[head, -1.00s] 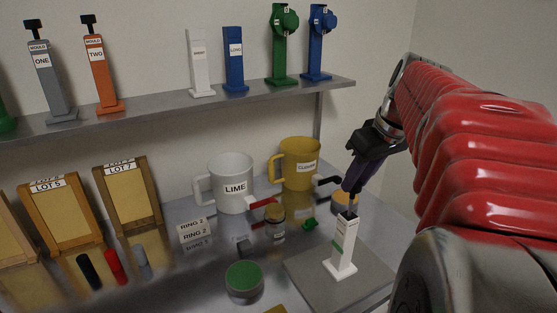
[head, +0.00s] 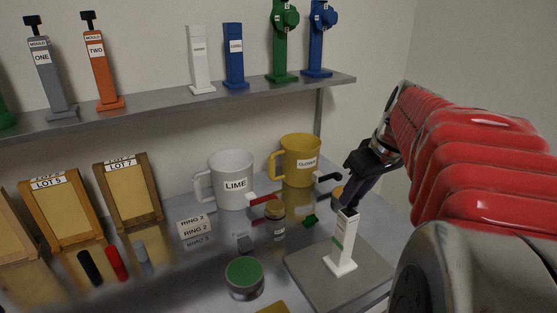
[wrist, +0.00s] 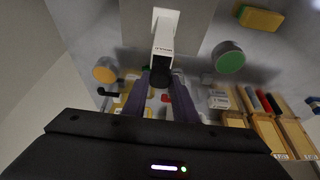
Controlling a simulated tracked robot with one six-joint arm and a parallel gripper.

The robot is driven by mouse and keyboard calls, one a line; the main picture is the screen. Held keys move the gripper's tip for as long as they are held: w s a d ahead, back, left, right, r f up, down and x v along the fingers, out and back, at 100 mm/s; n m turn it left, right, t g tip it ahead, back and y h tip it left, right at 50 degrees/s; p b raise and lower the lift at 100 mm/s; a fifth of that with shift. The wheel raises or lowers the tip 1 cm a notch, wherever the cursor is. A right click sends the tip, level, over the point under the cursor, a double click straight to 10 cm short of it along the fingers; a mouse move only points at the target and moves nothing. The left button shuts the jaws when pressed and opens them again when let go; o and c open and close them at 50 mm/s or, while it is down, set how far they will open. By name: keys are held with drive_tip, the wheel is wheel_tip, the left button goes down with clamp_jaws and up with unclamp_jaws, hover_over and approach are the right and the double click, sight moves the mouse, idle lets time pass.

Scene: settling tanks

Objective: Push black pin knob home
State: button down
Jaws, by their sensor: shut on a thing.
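A white upright post (head: 343,241) stands on a grey plate (head: 315,273) at the right of the bench. In the wrist view a round black knob (wrist: 160,78) sits at the near end of the white post (wrist: 163,45), between the two fingers (wrist: 162,90). The fingers are shut on the knob. In the head view they hide it, so I cannot tell how deep the pin sits.
A white LIME mug (head: 232,181), a yellow mug (head: 301,160) and a small jar (head: 275,216) stand behind the plate. A green-topped round tin (head: 244,277) is left of it. A shelf (head: 180,104) with several posts runs above.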

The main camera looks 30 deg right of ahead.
drive_tip(key=shift+f, duration=0.3)
drive_tip(key=c, duration=1.4)
unclamp_jaws()
drive_tip(key=shift+r, duration=0.15)
drive_tip(key=v, duration=1.3)
drive_tip(key=shift+r, duration=0.25)
drive_tip(key=shift+s, duration=0.1)
